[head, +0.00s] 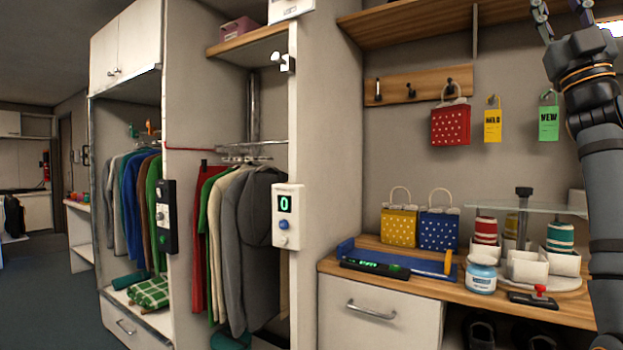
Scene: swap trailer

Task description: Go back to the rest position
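My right arm rises along the right edge of the head view and points up. My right gripper (562,10) is at the top right corner, partly cut off by the top edge. Its fingers stand apart with nothing visible between them, so it looks open and empty. It is up near the wooden shelf, above the hanging tags, apart from the counter things. My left gripper and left arm are not in view.
A wooden counter (570,312) holds yellow (398,227) and blue (438,231) dotted bags, a blue tray (362,252), a jar (482,275) and rotating holders. A red bag (451,124) and tags hang above. A wardrobe with clothes (262,235) stands left; floor (50,300) is clear far left.

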